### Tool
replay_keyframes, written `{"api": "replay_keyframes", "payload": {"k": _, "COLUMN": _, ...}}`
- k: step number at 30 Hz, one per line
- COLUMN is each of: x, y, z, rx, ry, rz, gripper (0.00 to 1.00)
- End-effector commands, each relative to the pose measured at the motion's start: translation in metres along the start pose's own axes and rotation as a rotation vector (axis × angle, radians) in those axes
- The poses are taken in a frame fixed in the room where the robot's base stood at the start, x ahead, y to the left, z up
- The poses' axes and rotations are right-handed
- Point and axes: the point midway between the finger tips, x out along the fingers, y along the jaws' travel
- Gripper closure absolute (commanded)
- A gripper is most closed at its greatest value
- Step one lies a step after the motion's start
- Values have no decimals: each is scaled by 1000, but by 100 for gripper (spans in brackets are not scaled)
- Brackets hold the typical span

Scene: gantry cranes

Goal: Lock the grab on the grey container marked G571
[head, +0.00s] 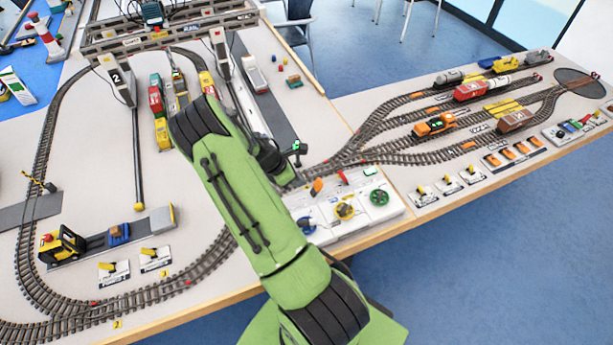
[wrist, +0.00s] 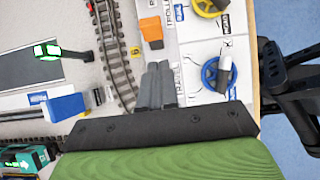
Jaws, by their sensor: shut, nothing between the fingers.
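I cannot make out a grey container marked G571 in either view; marks in the crane area are too small to read. The gantry crane (head: 170,38) spans the back of the table, with a dark teal trolley or box (head: 152,13) at its top. The control panel (head: 390,222) has blue, yellow (head: 345,210) and green (head: 378,197) wheels, an orange lever (head: 317,186) and a red lever (head: 343,177). My gripper (wrist: 157,68) is shut and empty, between the orange lever and the blue wheel (wrist: 210,75) in the wrist view. My arm hides it in the head view.
Several wagons, including a red one (head: 482,88), stand on the right sidings. A small device with a green light (head: 298,147) rises beside my arm. Blue floor is open in front of the table.

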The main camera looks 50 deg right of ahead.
Motion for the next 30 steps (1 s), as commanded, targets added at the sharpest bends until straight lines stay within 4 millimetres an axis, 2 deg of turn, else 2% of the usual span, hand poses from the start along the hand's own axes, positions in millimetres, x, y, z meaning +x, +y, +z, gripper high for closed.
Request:
{"api": "replay_keyframes", "payload": {"k": 1, "x": -17, "y": 2, "z": 6, "rx": 4, "ry": -1, "rz": 7, "gripper": 100}}
{"api": "replay_keyframes", "payload": {"k": 6, "x": -58, "y": 1, "z": 12, "rx": 3, "ry": 1, "rz": 6, "gripper": 100}}
{"api": "replay_keyframes", "payload": {"k": 12, "x": -90, "y": 1, "z": 18, "rx": 3, "ry": -1, "rz": 3, "gripper": 100}}
{"api": "replay_keyframes", "payload": {"k": 16, "x": -97, "y": 0, "z": 19, "rx": 2, "ry": -1, "rz": 2, "gripper": 100}}
{"api": "replay_keyframes", "payload": {"k": 30, "x": -97, "y": 0, "z": 19, "rx": 2, "ry": -1, "rz": 1, "gripper": 100}}
